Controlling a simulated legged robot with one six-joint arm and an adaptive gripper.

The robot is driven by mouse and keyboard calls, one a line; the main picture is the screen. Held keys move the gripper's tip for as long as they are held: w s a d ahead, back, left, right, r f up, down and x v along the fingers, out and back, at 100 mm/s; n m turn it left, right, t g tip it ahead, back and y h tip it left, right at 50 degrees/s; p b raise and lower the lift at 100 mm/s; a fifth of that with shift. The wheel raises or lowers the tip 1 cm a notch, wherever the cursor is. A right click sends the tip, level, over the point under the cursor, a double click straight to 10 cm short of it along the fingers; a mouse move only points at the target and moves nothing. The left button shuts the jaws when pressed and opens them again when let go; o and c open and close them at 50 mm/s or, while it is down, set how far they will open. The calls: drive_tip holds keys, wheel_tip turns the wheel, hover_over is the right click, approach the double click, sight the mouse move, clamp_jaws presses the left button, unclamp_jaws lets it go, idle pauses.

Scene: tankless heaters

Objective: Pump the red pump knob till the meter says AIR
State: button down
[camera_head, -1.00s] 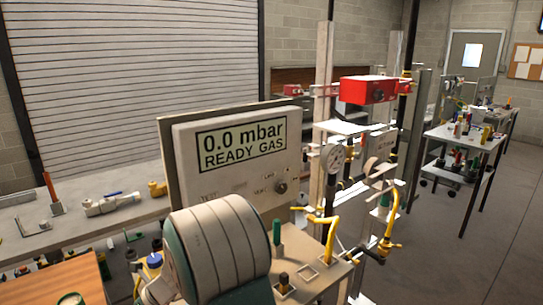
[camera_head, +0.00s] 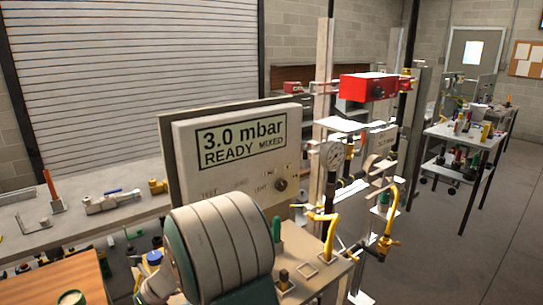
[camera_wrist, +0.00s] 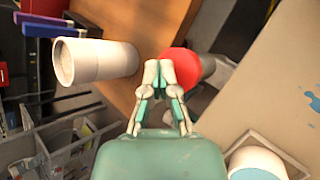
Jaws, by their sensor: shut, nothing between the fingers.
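The meter (camera_head: 237,150) stands at the middle of the head view, and its screen reads "3.0 mbar READY MIXED". A round selector dial (camera_head: 281,184) is at its lower right. In the wrist view the red pump knob (camera_wrist: 185,66) is a round red shape just beyond my fingertips, partly hidden by them. My gripper (camera_wrist: 159,66) is shut and empty, its fingertips together at the left part of the knob. I cannot tell whether they touch it. In the head view my arm hides this area, and neither my gripper nor the knob shows.
In the wrist view a white cylinder (camera_wrist: 95,62) lies left of my fingertips, near a wooden board (camera_wrist: 125,18). In the head view yellow gas pipes (camera_head: 327,222) and a pressure gauge (camera_head: 334,155) stand right of the meter.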

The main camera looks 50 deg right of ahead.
drive_tip(key=shift+r, duration=3)
